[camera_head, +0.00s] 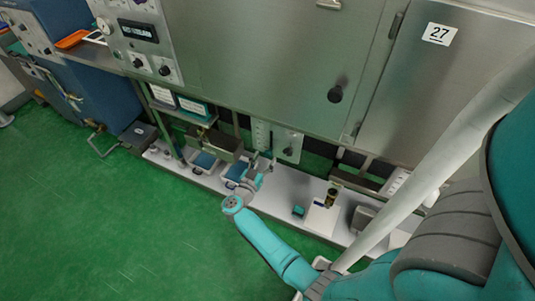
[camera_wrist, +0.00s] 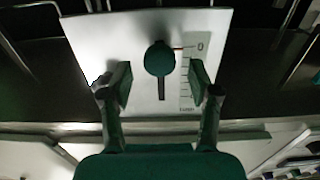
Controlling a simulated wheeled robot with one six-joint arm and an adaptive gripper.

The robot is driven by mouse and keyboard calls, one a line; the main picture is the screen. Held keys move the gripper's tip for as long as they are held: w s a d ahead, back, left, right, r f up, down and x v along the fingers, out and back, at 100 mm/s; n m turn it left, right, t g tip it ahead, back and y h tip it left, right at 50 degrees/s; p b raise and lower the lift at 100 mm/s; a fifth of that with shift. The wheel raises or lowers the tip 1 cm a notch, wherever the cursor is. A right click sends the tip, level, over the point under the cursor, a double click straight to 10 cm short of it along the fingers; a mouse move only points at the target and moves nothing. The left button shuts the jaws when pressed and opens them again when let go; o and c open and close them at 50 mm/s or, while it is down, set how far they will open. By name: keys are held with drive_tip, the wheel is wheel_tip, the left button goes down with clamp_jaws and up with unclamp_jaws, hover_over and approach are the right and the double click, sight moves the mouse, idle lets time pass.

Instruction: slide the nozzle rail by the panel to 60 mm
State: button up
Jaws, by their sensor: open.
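In the wrist view, a pale panel (camera_wrist: 90,45) carries a dark round knob (camera_wrist: 159,58) on a dark vertical slot (camera_wrist: 161,92). A scale (camera_wrist: 189,72) runs down beside the slot, with 0 at its top. A thin red mark (camera_wrist: 178,48) sits level with the 0. My gripper (camera_wrist: 159,86) is open, one finger on each side of the slot and below the knob in the picture. I see no contact with the knob. In the head view my gripper (camera_head: 262,164) is low in front of the machine, near a small panel with a dark knob (camera_head: 288,152).
A pale low shelf (camera_head: 185,168) runs along the machine's foot. It holds blue-lined trays (camera_head: 204,160), a small teal block (camera_head: 298,211) and a dark jar (camera_head: 332,196). A steel cabinet door (camera_head: 290,60) stands above. The green floor (camera_head: 120,235) at the left is clear.

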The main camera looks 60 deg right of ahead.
sight(267, 155)
drive_tip(key=shift+w+d, duration=0.2)
drive_tip(key=shift+d, duration=1.45)
clamp_jaws()
drive_tip(key=shift+r, duration=0.15)
